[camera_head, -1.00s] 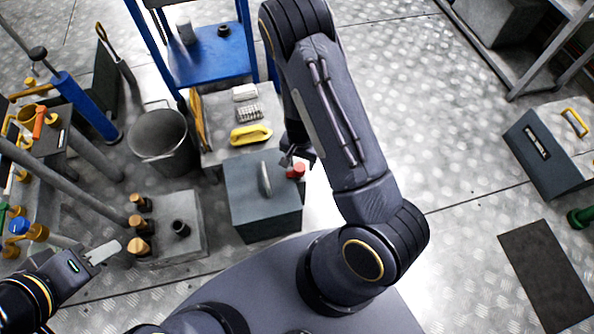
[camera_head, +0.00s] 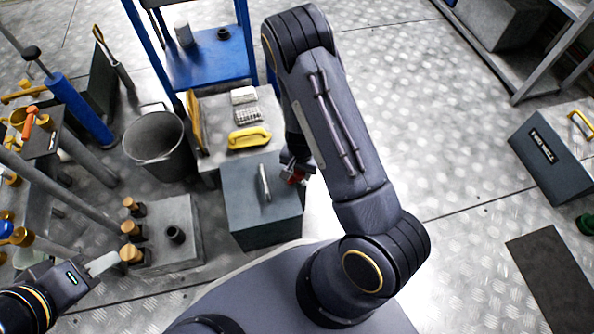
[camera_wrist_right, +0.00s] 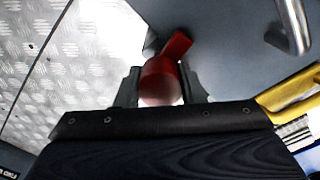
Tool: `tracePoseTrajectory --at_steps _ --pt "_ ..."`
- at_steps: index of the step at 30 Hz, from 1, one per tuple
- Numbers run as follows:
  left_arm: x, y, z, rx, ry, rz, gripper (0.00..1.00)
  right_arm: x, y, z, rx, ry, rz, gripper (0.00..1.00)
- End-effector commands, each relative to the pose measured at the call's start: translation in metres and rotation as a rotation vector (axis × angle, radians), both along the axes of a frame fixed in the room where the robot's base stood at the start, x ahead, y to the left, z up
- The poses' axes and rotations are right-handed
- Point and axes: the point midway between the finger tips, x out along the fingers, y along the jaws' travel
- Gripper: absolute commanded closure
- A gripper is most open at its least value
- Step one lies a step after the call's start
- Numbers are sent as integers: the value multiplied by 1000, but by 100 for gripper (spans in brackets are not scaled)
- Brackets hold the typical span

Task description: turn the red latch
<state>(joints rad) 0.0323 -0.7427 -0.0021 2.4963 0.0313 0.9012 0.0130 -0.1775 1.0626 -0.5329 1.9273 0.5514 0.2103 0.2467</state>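The red latch (camera_wrist_right: 161,82) shows in the right wrist view as a round red knob with a short red arm slanting up to the right. It is on the grey box (camera_head: 240,197), near the box's right edge. In the head view it is mostly hidden by my right gripper (camera_head: 296,172). In the right wrist view my right gripper (camera_wrist_right: 163,88) has one finger on each side of the knob, with little or no gap; whether they press on it I cannot tell. My left gripper (camera_head: 103,264) is at the lower left, away from the box; its finger opening is unclear.
A metal handle (camera_head: 264,183) stands on the box's top left of the latch. Behind the box is a bench with a yellow-handled tool (camera_head: 249,138). A bucket (camera_head: 155,145) and a grey block with knobs (camera_head: 175,235) stand left.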

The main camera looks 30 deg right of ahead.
Motion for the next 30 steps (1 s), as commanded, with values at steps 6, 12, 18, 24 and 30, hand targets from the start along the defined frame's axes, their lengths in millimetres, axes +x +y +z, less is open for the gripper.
tracePoseTrajectory --at_steps 6,12,18,24,30 --pt "0 0 0 0 0 0 64 -2 1 0 4 5 63 85" --pt "0 0 0 0 0 0 64 -2 1 -1 5 6 580 84" --pt "0 0 0 0 0 0 64 -2 2 0 5 5 1140 85" --pt "0 0 0 0 0 0 64 -2 2 -1 5 6 1259 48" --pt "0 0 0 0 0 0 64 -1 1 0 2 4 1255 39"
